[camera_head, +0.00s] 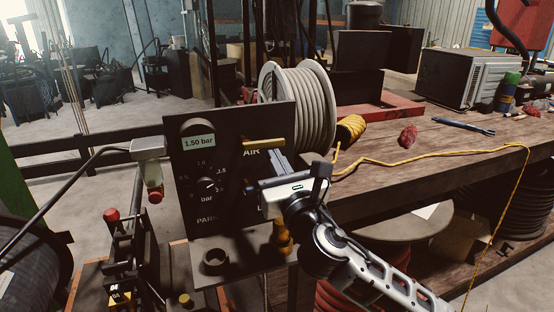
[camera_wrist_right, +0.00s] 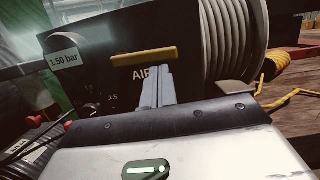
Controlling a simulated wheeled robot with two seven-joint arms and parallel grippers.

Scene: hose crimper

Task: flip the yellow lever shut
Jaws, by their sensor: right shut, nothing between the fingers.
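The yellow lever (camera_head: 264,142) lies about level across the upper right of a dark panel, just above the word AIR. It also shows in the right wrist view (camera_wrist_right: 143,57), just beyond my fingertips. My right gripper (camera_head: 277,156) is shut and empty, its fingers pointing up at the panel just below the lever. In the right wrist view the shut fingers (camera_wrist_right: 158,76) end close under the lever's right part; I cannot tell whether they touch it. The dark panel (camera_head: 240,122) carries a display (camera_head: 199,141) reading 1.50 bar and a dial (camera_head: 207,184). My left gripper is not in view.
A large hose reel (camera_head: 302,100) stands right behind the panel. A red-knobbed device (camera_head: 112,215) stands at lower left.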

